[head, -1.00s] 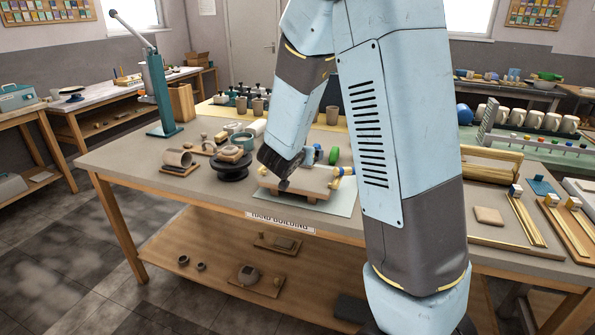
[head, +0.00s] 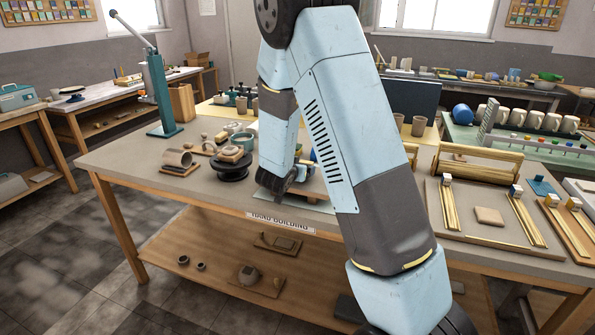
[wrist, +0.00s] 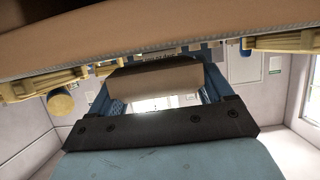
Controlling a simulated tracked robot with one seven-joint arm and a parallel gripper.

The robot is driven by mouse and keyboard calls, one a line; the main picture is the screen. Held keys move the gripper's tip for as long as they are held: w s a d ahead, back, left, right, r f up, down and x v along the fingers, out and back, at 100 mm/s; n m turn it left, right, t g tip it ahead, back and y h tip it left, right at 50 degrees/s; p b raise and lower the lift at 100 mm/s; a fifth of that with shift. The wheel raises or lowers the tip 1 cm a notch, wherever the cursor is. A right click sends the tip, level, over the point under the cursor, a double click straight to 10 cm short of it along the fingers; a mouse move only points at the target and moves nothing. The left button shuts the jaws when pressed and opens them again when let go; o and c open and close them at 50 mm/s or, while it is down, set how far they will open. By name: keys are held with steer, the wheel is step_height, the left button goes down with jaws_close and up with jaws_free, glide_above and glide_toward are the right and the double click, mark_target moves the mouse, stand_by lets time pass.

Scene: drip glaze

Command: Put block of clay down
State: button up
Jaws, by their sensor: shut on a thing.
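A dark turntable (head: 232,168) with a clay piece stands just left of my gripper. A clay cylinder (head: 177,158) lies further left. A framed board with a clay slab (head: 489,216) and brass-coloured strips is on the right. The front-left bench top is clear.

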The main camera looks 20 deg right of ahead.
steer(key=shift+s+f, duration=0.1)
steer(key=shift+f, duration=0.5)
